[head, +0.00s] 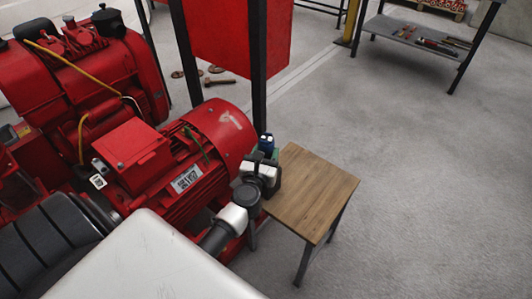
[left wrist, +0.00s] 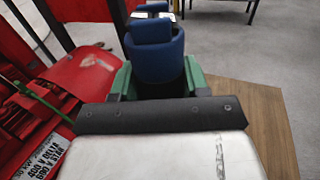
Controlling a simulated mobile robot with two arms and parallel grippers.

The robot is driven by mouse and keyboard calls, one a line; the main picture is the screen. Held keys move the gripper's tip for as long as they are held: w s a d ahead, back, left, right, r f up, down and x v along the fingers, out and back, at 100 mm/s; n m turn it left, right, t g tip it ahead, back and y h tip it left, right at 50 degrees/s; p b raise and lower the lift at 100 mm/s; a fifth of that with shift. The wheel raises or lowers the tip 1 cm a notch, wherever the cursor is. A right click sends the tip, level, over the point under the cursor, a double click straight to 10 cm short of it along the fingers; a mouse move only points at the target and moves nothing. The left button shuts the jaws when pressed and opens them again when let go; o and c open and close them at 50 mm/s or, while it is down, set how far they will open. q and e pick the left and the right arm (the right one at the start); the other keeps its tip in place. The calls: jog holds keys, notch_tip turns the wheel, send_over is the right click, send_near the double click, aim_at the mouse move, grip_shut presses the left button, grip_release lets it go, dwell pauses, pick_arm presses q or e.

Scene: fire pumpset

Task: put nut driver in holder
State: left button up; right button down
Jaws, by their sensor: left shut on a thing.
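My left gripper (head: 262,160) is over the left edge of a small wooden-topped table (head: 316,195), beside the red motor. The rest of the tool is hidden behind the gripper. I cannot make out the holder in either view. My right gripper is not in view.
A red engine and motor (head: 190,150) fill the left side. Black posts (head: 258,60) and a red panel (head: 225,40) stand behind the gripper. A grey shelf (head: 415,38) with several tools is at the upper right. The floor on the right is clear.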

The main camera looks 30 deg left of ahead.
pick_arm(q)
jog(key=o, duration=0.7)
jog(key=shift+c, duration=0.2)
jog(key=o, duration=0.4)
jog(key=shift+o, duration=0.2)
jog(key=shift+r, duration=0.1)
